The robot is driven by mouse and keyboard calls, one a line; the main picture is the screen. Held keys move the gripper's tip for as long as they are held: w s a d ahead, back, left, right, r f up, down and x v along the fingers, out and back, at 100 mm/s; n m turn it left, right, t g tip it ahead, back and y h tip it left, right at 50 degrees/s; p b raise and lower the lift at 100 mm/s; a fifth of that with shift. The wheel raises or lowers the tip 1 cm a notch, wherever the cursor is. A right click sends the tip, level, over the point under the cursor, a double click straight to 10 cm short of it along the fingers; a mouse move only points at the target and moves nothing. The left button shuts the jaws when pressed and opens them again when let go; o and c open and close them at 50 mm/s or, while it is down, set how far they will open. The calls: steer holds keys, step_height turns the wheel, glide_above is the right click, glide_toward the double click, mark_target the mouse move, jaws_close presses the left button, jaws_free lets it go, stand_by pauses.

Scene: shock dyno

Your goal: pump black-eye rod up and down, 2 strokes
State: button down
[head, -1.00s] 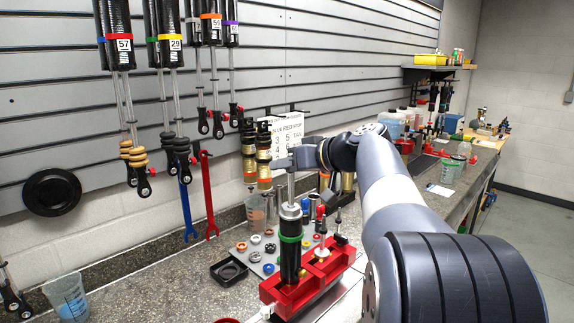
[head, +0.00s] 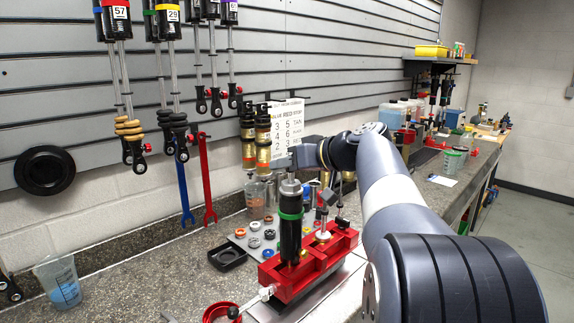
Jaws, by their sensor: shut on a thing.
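A black shock body (head: 290,232) with a green band stands upright in the red vise (head: 290,284) on the bench. Its silver top cap (head: 290,190) faces up. A short length of bright rod (head: 291,172) shows between the cap and my gripper (head: 294,158). My gripper is shut at the top of the rod, close above the cap. The black eye is hidden by the jaws or too small to make out.
A second, slimmer part (head: 323,236) stands in the vise just right of the body. A placard (head: 288,128) and gold-and-black shocks (head: 263,140) are close behind my gripper. A black tray (head: 227,257) and a red ring (head: 221,313) lie left of the vise.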

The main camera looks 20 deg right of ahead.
steer(key=shift+r, duration=0.1)
steer(key=c, duration=1)
jaws_free()
steer(key=b+v, duration=0.1)
steer(key=v, duration=0.9)
steer(key=shift+s+d+b, duration=0.2)
steer(key=shift+s+b, duration=0.1)
steer(key=shift+s, duration=0.05)
steer(key=shift+w+a, duration=0.1)
steer(key=p+x, duration=0.1)
steer(key=x, duration=0.6)
steer(key=r+p+x, duration=0.1)
steer(key=x, duration=0.2)
steer(key=shift+w+a+f+p, duration=0.15)
steer(key=shift+w+a+p, duration=0.05)
steer(key=shift+w+p, duration=0.15)
steer(key=shift+s+d+r+p, duration=0.1)
steer(key=shift+r+p, duration=1)
steer(key=shift+p, duration=0.05)
